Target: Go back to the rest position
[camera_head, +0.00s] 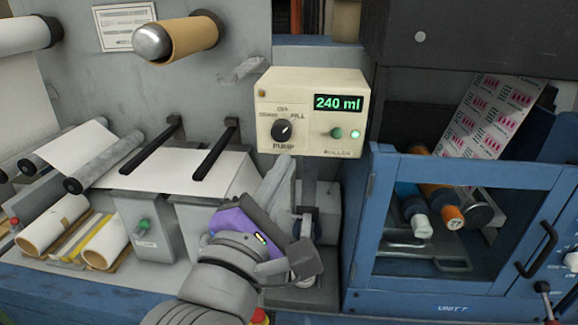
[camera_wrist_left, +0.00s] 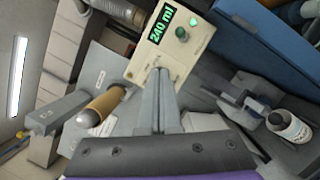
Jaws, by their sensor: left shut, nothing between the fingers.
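My left gripper (camera_head: 281,172) is raised in front of the machine, just below the cream pump control box (camera_head: 268,92). Its fingers are shut and empty, and they also show closed in the left wrist view (camera_wrist_left: 160,80), pointing toward the box (camera_wrist_left: 182,62). The box has a black pump knob (camera_head: 282,130), a display (camera_head: 338,103) reading 240 ml, and a green light at its right. Whether the fingers touch anything cannot be told, but nothing is held. My right gripper is not in view.
A blue-framed cabinet (camera_head: 380,205) with a black handle (camera_head: 537,248) stands right. Two black bars (camera_head: 216,150) and a roll core (camera_head: 192,36) stick out at left.

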